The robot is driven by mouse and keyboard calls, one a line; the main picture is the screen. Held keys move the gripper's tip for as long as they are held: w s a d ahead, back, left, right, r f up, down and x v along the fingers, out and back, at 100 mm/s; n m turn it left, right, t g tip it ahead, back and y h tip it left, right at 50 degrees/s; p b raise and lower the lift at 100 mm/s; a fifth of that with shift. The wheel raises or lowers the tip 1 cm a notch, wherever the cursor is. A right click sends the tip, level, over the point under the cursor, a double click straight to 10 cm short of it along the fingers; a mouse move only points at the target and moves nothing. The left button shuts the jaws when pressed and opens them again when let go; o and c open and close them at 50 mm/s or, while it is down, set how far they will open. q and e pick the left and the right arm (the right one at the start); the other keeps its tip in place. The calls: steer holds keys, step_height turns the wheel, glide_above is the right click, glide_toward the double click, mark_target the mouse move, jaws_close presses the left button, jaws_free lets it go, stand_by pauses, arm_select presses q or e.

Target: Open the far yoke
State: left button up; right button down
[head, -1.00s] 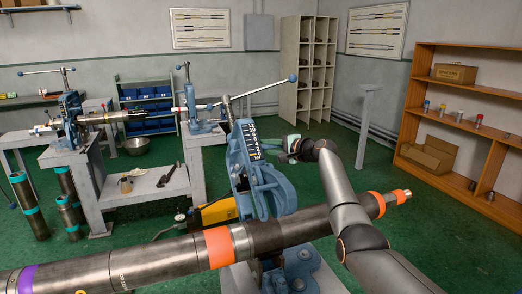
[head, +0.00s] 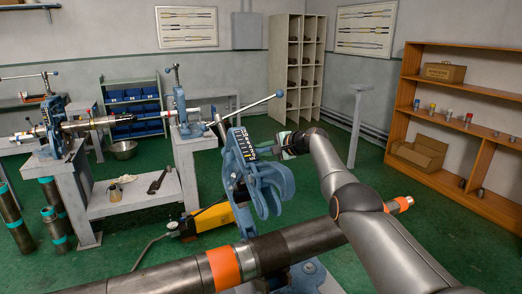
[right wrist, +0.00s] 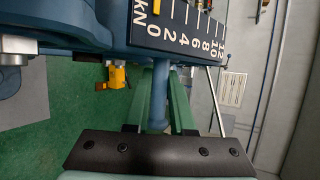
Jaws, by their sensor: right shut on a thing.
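The blue yoke (head: 256,176) of the nearest vise bears a black scale plate (head: 243,143) and stands tilted above the dark pipe (head: 295,240). Its forked arch is clear of the pipe. My right gripper (head: 284,148) is at the yoke's right side, beside the scale plate. In the right wrist view its green fingers (right wrist: 161,85) are shut around a blue post (right wrist: 157,105) of the yoke, just below the scale plate (right wrist: 185,28). The yoke's hinge is partly hidden. My left gripper is not in view.
The pipe with orange bands (head: 223,268) crosses the foreground, passing behind my right arm. A yellow unit (head: 212,217) with a hose lies on the floor behind it. Other vises stand on grey benches (head: 130,197) at left. Open green floor lies toward the wooden shelf (head: 455,160).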

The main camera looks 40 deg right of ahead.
stand_by(0.3)
steer(key=c, duration=0.8)
jaws_free()
steer(key=shift+o, duration=0.2)
steer(key=shift+s, duration=0.15)
steer(key=shift+s+d+r, duration=0.2)
steer(key=shift+s, duration=0.05)
steer(key=shift+s+r+p, duration=0.3)
steer(key=shift+s+p, duration=0.05)
steer(key=shift+s, duration=0.35)
steer(key=b+v, duration=0.2)
steer(key=v, duration=0.8)
steer(key=shift+r, duration=0.1)
steer(key=shift+s, duration=0.1)
